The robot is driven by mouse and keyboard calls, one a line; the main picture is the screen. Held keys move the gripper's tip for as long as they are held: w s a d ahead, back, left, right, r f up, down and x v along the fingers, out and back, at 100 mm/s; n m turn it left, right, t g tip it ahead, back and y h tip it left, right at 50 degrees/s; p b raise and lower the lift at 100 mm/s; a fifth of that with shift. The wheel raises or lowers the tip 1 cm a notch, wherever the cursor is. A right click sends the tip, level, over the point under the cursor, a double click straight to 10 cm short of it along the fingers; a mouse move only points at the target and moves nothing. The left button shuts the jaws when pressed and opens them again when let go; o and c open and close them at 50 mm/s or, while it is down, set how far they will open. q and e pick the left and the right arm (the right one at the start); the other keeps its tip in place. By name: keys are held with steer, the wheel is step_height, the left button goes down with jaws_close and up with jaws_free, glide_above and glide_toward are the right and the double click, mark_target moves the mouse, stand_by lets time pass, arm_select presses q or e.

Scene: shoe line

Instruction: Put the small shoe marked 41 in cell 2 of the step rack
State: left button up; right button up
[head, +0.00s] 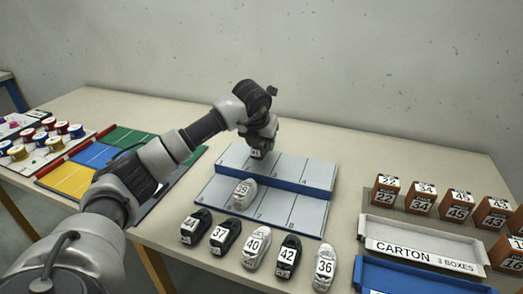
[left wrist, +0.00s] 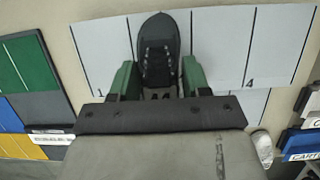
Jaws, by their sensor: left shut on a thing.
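My left gripper (head: 262,150) is shut on a dark shoe marked 41 (head: 257,154), at the upper row of the step rack (head: 318,174). In the left wrist view the dark shoe (left wrist: 158,48) sits between the green fingers (left wrist: 160,78), its toe pointing away and its label partly hidden. It lies over the second upper cell from the left, between the cells marked 1 and 4. I cannot tell whether it touches the rack. A white shoe marked 39 (head: 243,193) lies in the lower row. My right gripper is not in view.
Several shoes, such as the black 37 (head: 225,235) and white 36 (head: 324,267), stand before the rack. A grey carton tray (head: 425,243), a blue tray (head: 420,277) and brown boxes (head: 420,198) are right. A coloured board (head: 98,155) and spools (head: 48,138) are left.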

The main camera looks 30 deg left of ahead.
arm_select(q)
steer(key=shift+f, duration=1.6)
steer(key=shift+d, duration=0.1)
steer(key=shift+f, duration=0.2)
steer(key=o, duration=0.9)
steer(key=shift+o, duration=0.2)
steer(key=shift+r, duration=0.1)
steer(key=shift+r, duration=0.2)
steer(key=v, duration=1.2)
steer(key=shift+f, duration=0.1)
